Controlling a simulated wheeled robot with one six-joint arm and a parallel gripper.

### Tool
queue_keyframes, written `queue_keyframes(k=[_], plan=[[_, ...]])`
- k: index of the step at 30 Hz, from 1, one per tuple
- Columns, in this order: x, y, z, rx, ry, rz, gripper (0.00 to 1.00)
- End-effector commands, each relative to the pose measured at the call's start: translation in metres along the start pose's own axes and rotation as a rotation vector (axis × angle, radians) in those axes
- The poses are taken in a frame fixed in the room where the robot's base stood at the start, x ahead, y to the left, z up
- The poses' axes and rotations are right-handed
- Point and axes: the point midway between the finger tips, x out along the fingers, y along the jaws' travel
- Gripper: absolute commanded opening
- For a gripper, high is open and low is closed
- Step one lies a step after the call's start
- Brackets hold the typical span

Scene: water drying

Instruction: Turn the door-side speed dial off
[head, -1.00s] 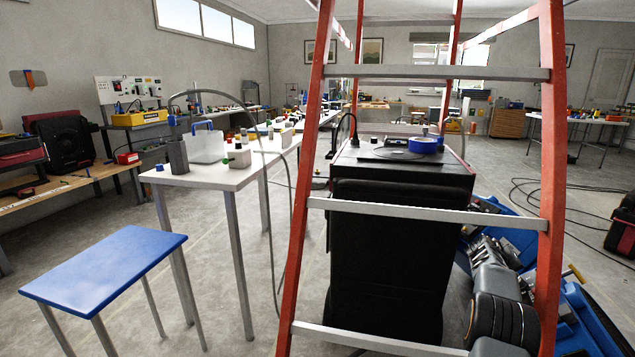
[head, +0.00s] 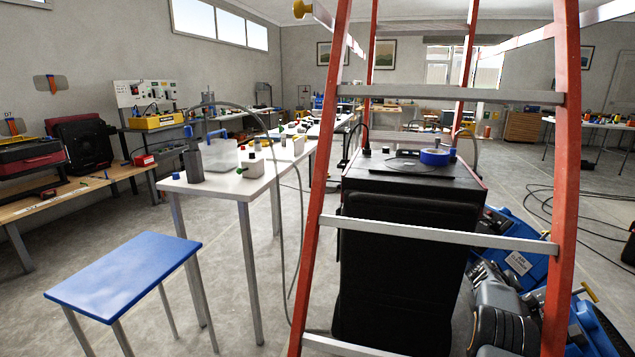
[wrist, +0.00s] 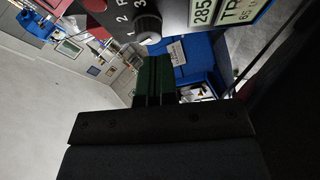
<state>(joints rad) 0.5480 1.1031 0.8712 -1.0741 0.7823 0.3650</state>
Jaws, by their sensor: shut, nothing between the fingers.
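My gripper (wrist: 153,75) shows in the wrist view as dark green fingers, shut and empty. A dark ribbed dial (wrist: 148,25) is just beyond and above the fingertips in the picture. Numbers are printed around it on a dark panel (wrist: 122,17). A gap between fingertips and dial cannot be judged. Whether this is the door-side dial, and which number it points to, I cannot tell. My gripper does not show in the head view, where my arm enters at the lower right.
A red ladder (head: 319,195) with grey rungs stands close in front. Behind it is a tall black cabinet (head: 400,260) with blue tape (head: 435,157) on top. A blue case (head: 512,255) lies right of it. A blue stool (head: 125,278) and white table (head: 228,190) stand left, with open floor around.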

Motion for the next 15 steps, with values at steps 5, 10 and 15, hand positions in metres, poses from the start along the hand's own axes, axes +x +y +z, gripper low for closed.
queue_keyframes(k=[5,10,15], plan=[[0.017,0.000,0.010,0.001,-0.003,0.000,0.00],[0.037,-0.003,0.021,0.003,-0.001,0.001,0.00],[0.047,-0.001,0.026,0.001,0.000,0.001,0.00]])
